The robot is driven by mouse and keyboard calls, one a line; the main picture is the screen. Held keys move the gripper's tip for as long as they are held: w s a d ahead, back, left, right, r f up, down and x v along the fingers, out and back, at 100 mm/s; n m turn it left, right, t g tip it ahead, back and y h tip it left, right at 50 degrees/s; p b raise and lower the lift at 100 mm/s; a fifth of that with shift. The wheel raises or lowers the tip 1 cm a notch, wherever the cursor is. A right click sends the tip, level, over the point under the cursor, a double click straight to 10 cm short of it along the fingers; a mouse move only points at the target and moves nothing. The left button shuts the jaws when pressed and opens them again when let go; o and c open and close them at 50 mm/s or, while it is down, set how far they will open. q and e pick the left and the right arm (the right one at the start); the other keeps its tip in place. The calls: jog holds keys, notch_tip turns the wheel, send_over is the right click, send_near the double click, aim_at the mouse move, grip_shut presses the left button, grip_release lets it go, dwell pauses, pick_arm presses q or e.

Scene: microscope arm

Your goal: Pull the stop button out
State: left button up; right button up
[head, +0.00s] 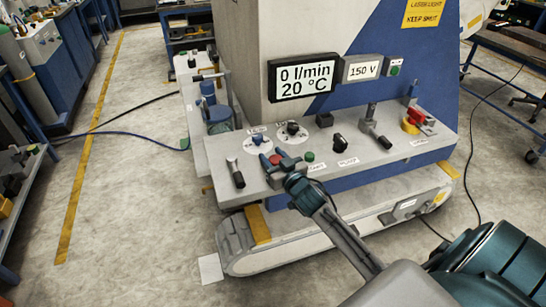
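The control panel (226,151) is a grey sloped shelf on the front of a large machine. A red button (275,160), which looks like the stop button, sits near the panel's left front part. My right gripper (273,157) reaches in from the lower right, its two fingers apart with the red button between their tips. I cannot tell whether the fingers touch it. The gripper hides part of the button and its base. My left gripper is not in view.
A green button (309,157) and a black knob (338,141) are right of the gripper. A black-handled lever (237,174) stands to its left, with two white dials behind. A red handle on a yellow base (420,120) is at the far right.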

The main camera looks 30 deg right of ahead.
grip_shut()
jog(key=shift+r+p, duration=0.7)
jog(key=shift+r, duration=0.25)
jog(key=shift+w, duration=0.1)
jog(key=o, duration=0.8)
grip_release()
jog(key=shift+f, duration=0.1)
jog(key=shift+s+f+b, duration=0.1)
jog(key=shift+s+b, duration=0.25)
jog(key=s+b, duration=0.4)
jog(key=s, duration=0.6)
jog(key=shift+s+a, duration=0.15)
jog(key=shift+a, duration=0.05)
